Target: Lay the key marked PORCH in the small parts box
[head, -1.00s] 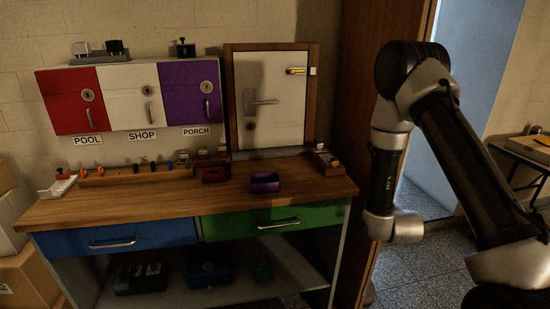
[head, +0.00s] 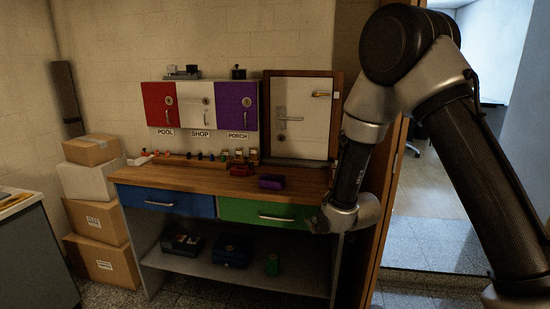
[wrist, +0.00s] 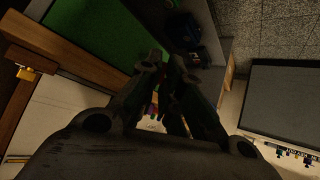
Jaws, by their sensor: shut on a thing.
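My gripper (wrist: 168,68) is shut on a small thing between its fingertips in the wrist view. The fingers and the dark picture hide what it is, and I cannot read any mark. In the head view my gripper (head: 318,222) is small and dark, in front of the bench's right end. No key marked PORCH can be made out. I cannot tell which container is the small parts box.
Red, white and purple cabinets (head: 235,106) hang above the bench, the purple one labelled PORCH. The bench has a blue drawer (head: 165,202) and a green drawer (head: 250,211), both closed. Boxes sit on the lower shelf (head: 220,274). Cartons (head: 92,222) stand at left.

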